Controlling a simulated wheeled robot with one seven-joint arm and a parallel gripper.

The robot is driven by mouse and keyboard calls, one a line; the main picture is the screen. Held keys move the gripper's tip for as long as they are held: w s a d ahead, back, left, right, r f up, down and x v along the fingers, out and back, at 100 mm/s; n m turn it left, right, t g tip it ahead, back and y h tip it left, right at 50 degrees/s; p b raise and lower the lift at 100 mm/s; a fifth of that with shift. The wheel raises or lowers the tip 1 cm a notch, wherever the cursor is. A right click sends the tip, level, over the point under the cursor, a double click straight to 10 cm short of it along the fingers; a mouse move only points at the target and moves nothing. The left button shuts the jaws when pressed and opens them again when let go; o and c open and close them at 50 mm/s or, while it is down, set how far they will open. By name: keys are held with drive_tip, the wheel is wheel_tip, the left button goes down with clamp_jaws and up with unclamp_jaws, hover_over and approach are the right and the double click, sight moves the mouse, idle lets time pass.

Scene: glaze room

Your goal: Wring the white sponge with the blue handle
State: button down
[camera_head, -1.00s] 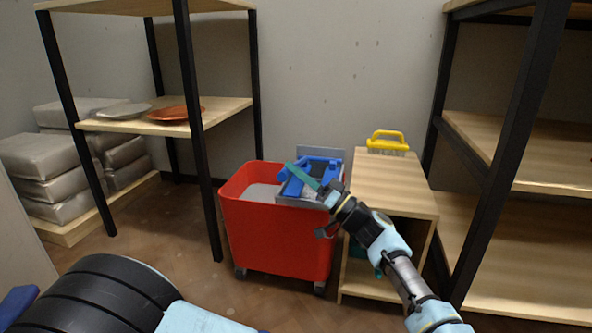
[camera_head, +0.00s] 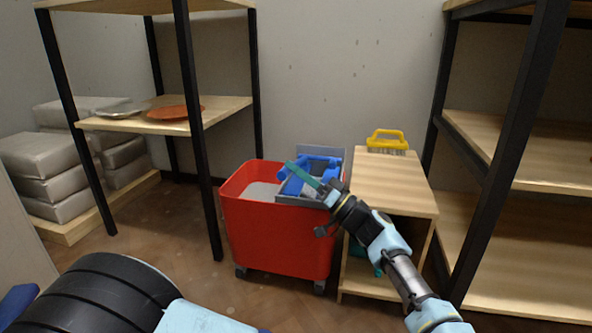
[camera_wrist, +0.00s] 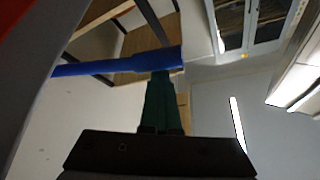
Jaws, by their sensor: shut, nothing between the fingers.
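A red bucket (camera_head: 277,235) on casters stands on the floor. A grey wringer (camera_head: 322,155) sits in its right part. A blue handle or frame (camera_head: 325,161) shows at the wringer, and its blue bar crosses the wrist view (camera_wrist: 112,66). I cannot make out the white sponge clearly. My gripper (camera_head: 296,169) is shut and empty, its green fingers over the wringer beside the blue parts. In the wrist view the fingers (camera_wrist: 161,85) end at the blue bar. I cannot tell whether they touch it. My fingers and wrist hide part of the wringer.
A wooden stand (camera_head: 393,185) close right of the bucket holds a yellow-handled brush (camera_head: 388,140). A rack with plates (camera_head: 175,112) stands at left, with stacked grey bags (camera_head: 62,180) behind. Another rack (camera_head: 520,185) stands at right. Floor is clear in front of the bucket.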

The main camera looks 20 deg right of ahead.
drive_tip(key=shift+a+f, duration=0.1)
drive_tip(key=shift+f, duration=0.2)
drive_tip(key=b+v, duration=0.5)
drive_tip(key=v, duration=0.5)
drive_tip(key=shift+s+d, duration=0.3)
drive_tip(key=shift+d, duration=0.05)
drive_tip(key=shift+r, duration=0.1)
